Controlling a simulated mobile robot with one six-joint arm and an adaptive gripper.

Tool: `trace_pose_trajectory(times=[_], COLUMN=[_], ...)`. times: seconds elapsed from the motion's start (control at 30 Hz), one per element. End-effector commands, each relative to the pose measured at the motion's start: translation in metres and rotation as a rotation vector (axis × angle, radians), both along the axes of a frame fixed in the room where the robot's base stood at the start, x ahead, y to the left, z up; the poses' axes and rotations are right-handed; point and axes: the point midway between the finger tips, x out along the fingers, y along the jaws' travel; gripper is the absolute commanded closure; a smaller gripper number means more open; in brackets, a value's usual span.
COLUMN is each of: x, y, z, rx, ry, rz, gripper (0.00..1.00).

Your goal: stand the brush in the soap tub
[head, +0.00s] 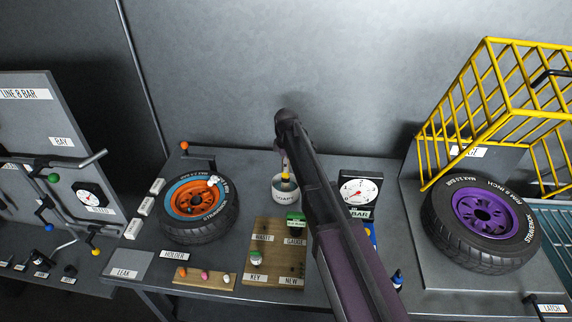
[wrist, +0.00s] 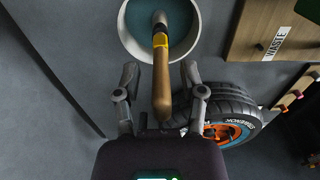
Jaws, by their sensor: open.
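The brush (wrist: 162,85) has a wooden handle with a yellow band. In the wrist view its far end is inside the round soap tub (wrist: 125,35), which has a pale rim and a teal inside, and its handle points toward the camera. In the head view the white soap tub (head: 286,197) stands on the bench, with the brush (head: 285,177) rising from it, roughly upright. My gripper (wrist: 160,76) is open, its fingers on either side of the handle and apart from it. In the head view my gripper (head: 283,158) is above the tub, partly hidden by my arm.
A tyre with an orange and blue wheel (head: 197,205) lies left of the tub. A wooden board (head: 275,240) marked WASTE, GAUGE, KEY and NEW is in front. A pressure gauge (head: 360,192) stands right. A purple-wheeled tyre (head: 485,215) and yellow cage (head: 490,95) are farther right.

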Motion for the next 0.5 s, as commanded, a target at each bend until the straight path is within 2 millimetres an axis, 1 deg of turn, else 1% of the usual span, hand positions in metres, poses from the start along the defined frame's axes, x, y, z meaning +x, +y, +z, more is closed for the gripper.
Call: trace_pose_trajectory(times=[0.27, 0.5], x=[0.000, 0.000], y=[0.000, 0.000], z=[0.011, 0.029], rx=[0.000, 0.000], ry=[0.000, 0.000], rz=[0.000, 0.000], gripper=[0.47, 0.47])
